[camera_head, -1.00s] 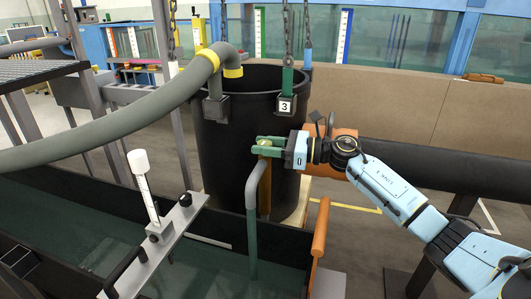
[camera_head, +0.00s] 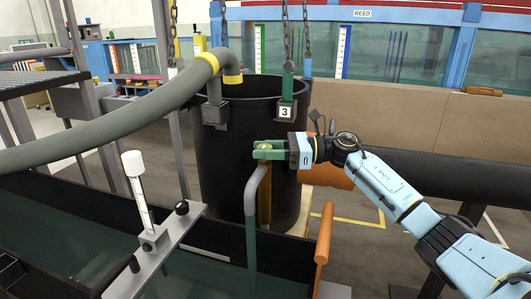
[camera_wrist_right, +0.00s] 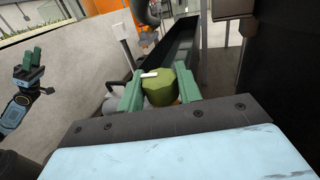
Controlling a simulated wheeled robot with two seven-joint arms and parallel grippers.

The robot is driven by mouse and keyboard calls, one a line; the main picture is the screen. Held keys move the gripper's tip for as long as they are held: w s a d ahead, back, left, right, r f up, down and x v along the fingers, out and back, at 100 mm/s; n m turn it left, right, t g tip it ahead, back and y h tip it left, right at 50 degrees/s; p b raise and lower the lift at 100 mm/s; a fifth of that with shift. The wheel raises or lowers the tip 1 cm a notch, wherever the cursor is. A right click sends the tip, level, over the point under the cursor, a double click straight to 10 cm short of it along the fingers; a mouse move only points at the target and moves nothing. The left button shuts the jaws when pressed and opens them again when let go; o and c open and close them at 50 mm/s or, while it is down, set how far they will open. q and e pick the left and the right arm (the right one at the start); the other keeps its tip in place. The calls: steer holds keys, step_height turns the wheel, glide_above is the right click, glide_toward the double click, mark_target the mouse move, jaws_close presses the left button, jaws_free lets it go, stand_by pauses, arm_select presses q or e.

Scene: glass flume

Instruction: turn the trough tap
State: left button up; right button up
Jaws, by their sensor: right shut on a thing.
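The trough tap has a grey bent spout (camera_head: 251,205) reaching down into the trough (camera_head: 215,270) and a brass-brown post (camera_head: 265,195) beside it. My right gripper (camera_head: 266,150) is at the top of the post, its green fingers closed around the tap's head. In the right wrist view, an olive-green round knob (camera_wrist_right: 160,88) with a short white bar on top sits between the fingers (camera_wrist_right: 157,92). My left gripper (camera_wrist_right: 33,70) shows only at the left of the wrist view, away from the tap; its opening is unclear.
A large black tub (camera_head: 235,165) marked 3 stands just behind the tap, with chains above it. A thick grey hose (camera_head: 130,118) crosses at left. A white-capped gauge (camera_head: 138,185) stands on a grey crossbar over the trough. An orange handle (camera_head: 323,240) stands right of the spout.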

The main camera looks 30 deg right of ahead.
stand_by(0.4)
steer(key=o, duration=0.9)
steer(key=shift+o, duration=0.2)
arm_select(q)
steer(key=g, duration=0.1)
steer(key=w+f+g+p, duration=0.1)
steer(key=w+f+g+y+p, duration=0.1)
steer(key=shift+w+d+f+g, duration=0.15)
steer(key=shift+d+f+g, duration=0.1)
steer(key=shift+d+g, duration=0.05)
arm_select(e)
steer(key=v, duration=1.3)
steer(key=shift+d, duration=0.2)
arm_select(q)
steer(key=shift+p, duration=0.35)
